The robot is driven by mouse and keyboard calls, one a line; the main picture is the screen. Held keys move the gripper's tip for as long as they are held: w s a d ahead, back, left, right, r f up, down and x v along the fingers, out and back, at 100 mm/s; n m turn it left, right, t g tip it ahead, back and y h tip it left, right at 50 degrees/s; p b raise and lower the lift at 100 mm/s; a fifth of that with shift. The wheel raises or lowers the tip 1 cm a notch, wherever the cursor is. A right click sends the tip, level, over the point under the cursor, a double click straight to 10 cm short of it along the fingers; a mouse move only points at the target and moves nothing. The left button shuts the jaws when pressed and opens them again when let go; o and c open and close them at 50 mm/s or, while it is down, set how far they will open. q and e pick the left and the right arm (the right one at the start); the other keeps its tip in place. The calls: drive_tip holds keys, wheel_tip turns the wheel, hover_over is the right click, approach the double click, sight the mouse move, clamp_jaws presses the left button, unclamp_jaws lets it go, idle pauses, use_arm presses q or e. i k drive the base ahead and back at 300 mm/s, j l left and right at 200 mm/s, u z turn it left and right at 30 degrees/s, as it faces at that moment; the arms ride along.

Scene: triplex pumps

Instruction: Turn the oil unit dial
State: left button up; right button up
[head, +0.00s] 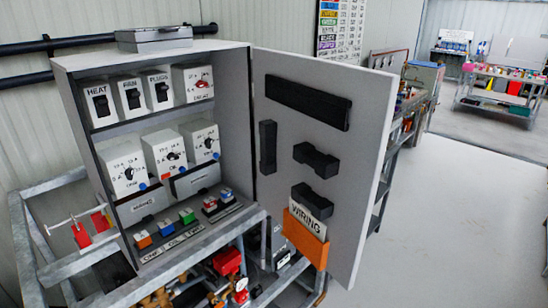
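Three white units with black dials sit in the middle row of an open grey cabinet (72,110): a left unit (115,160), a middle unit (160,145) and a right unit (197,133). Each has a scale around its dial and a blue spot near its lower right corner. Their lettering is small; the middle one may be the oil unit, but I cannot read it surely. Its dial (172,156) shows unobstructed. Neither of my grippers is in view.
The cabinet door (350,190) stands open to the right, carrying black holders and an orange wiring pocket (305,236). Switch boxes (99,104) fill the top shelf. Coloured blocks (187,216) line the bottom. Metal frame rails (100,262) surround the cabinet's front. Open floor lies right.

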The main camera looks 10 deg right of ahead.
sight(171, 156)
drive_tip(key=i+l+u, duration=0.2)
drive_tip(key=l+u, duration=0.2)
drive_tip(key=l, duration=0.45)
drive_tip(key=l+u, duration=0.35)
drive_tip(key=l, duration=0.55)
drive_tip(key=l+u, duration=0.4)
drive_tip(key=l, duration=0.5)
drive_tip(key=u, duration=1.3)
